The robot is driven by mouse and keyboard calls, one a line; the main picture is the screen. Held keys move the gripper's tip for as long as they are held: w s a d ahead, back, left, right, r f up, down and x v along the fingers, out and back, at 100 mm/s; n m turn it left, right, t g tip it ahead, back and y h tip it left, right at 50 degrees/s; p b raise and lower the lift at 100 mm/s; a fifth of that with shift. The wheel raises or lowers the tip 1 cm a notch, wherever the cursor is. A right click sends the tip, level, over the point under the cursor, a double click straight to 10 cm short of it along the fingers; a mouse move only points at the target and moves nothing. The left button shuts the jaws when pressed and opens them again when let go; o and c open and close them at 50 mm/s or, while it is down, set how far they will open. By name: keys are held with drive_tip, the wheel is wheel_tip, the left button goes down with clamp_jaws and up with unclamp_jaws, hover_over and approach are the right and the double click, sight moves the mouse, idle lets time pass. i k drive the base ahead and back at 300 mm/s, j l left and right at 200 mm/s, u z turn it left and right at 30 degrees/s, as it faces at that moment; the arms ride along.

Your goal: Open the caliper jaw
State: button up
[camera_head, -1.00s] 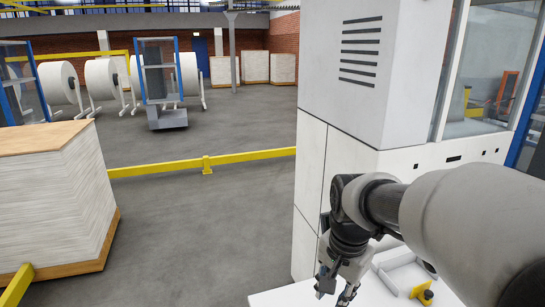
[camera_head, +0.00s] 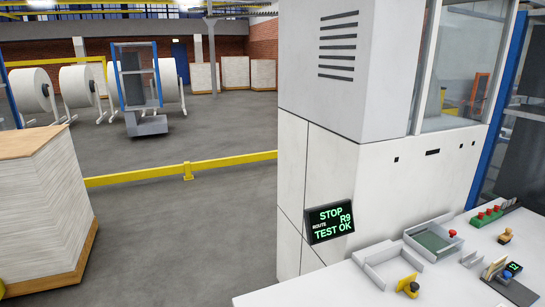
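I cannot pick out the caliper for certain. On the white bench (camera_head: 310,290) at lower right, a small dark device (camera_head: 512,267) with a lit green readout stands beside a blue knob (camera_head: 507,275), over a dark base. A yellow piece with a dark knob (camera_head: 408,285) sits at the front of the bench. These parts are too small to show whether any jaw is open. My gripper is out of view.
A white tray (camera_head: 372,261) and a green-floored tray (camera_head: 437,228) with a red knob lie on the bench. A black display (camera_head: 330,221) reads "STOP ROUTE R9 TEST OK". A white cabinet (camera_head: 350,185) rises behind. Paper stacks (camera_head: 40,210) and a yellow rail (camera_head: 130,176) stand left.

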sight(496, 274)
drive_tip(key=z, duration=1.65)
drive_tip(key=i+l+u, duration=0.15)
drive_tip(key=i+l, duration=0.3)
drive_tip(key=i+l+u, duration=0.1)
drive_tip(key=i+l, duration=0.3)
drive_tip(key=i+l+u, duration=0.15)
drive_tip(key=i+l, duration=0.25)
drive_tip(key=l, duration=0.15)
drive_tip(key=i+l+u, duration=0.1)
drive_tip(key=i+l, duration=0.3)
drive_tip(key=l, duration=0.2)
